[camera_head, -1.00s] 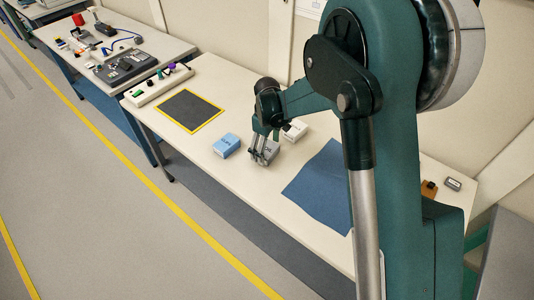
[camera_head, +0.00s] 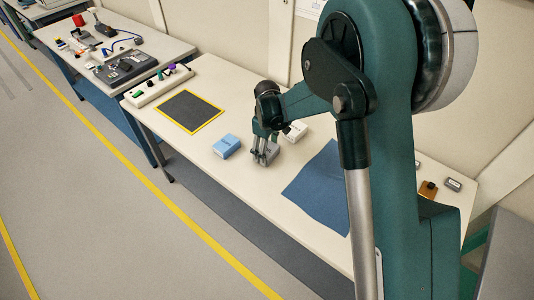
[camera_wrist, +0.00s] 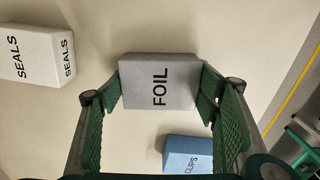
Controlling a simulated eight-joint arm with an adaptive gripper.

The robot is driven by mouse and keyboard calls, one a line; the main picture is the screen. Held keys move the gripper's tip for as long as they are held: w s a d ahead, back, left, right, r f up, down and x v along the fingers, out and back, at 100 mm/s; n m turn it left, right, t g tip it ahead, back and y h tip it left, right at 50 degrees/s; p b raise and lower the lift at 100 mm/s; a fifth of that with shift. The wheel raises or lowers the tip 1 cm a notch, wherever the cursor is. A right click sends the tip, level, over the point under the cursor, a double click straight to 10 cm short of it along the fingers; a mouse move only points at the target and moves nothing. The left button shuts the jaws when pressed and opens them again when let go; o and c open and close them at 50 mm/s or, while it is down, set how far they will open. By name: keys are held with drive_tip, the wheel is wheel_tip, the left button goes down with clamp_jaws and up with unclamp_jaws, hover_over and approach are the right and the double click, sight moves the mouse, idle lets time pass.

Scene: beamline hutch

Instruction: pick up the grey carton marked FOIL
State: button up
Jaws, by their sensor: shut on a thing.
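The grey carton marked FOIL (camera_wrist: 160,82) is between the two fingers of my gripper (camera_wrist: 160,90) in the wrist view. The green finger pads touch its left and right sides, and the gripper is shut on it. In the head view, my gripper (camera_head: 265,152) holds the grey carton (camera_head: 271,149) at or just above the white table; I cannot tell whether it touches the table. The fingers hide part of the carton there.
A blue carton marked CLIPS (camera_wrist: 188,154) lies close by, left of the grey one in the head view (camera_head: 226,146). A white carton marked SEALS (camera_wrist: 40,55) stands behind it (camera_head: 296,130). A blue mat (camera_head: 318,185) and a yellow-edged dark mat (camera_head: 190,110) lie on the table.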

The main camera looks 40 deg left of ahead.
drive_tip(key=shift+r+p, duration=0.5)
drive_tip(key=shift+r, duration=4.5)
drive_tip(key=shift+w, duration=0.1)
